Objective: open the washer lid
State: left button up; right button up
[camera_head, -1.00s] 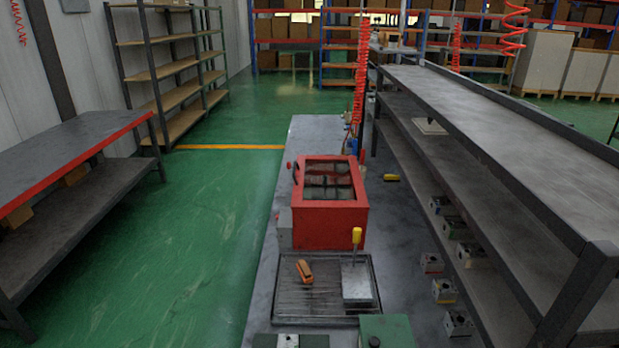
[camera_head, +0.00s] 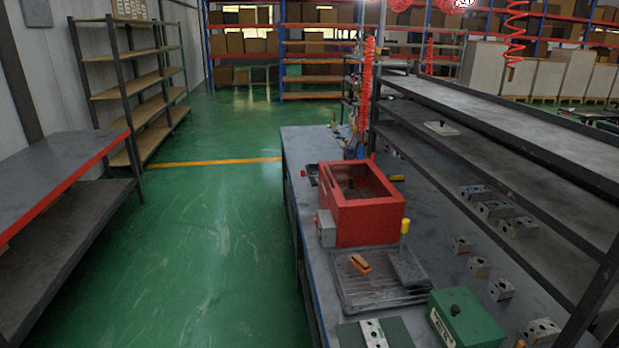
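The washer is a red box (camera_head: 369,212) on the long grey workbench (camera_head: 309,262), right of the picture's middle. Its top shows a red rim around a greyish inside; I cannot tell whether a clear lid covers it. A small grey box (camera_head: 326,229) is fixed to its left side. Neither of my grippers is in view, and no part of my arms shows.
In front of the washer is a ribbed tray (camera_head: 348,291) with an orange brush (camera_head: 360,264) and a yellow-handled tool. A green box (camera_head: 466,320) stands nearer. Several valve blocks (camera_head: 478,267) lie at right beneath the shelves (camera_head: 500,110). Green floor (camera_head: 215,240) is clear at left.

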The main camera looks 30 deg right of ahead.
aim_at(396, 199)
jog(key=i+j+z, duration=0.1)
jog(key=j, duration=0.2)
jog(key=i+j, duration=0.25)
jog(key=i+j+z, duration=0.15)
jog(key=j, duration=0.2)
jog(key=i+j+z, duration=0.1)
jog(key=j, duration=0.25)
jog(key=i+z, duration=0.15)
jog(key=i, duration=0.4)
jog(key=i+j+z, duration=0.2)
jog(key=i, duration=0.4)
jog(key=i+l, duration=0.25)
jog(key=i, duration=0.15)
jog(key=i+l+z, duration=0.1)
jog(key=i+l, duration=0.15)
jog(key=i, duration=0.1)
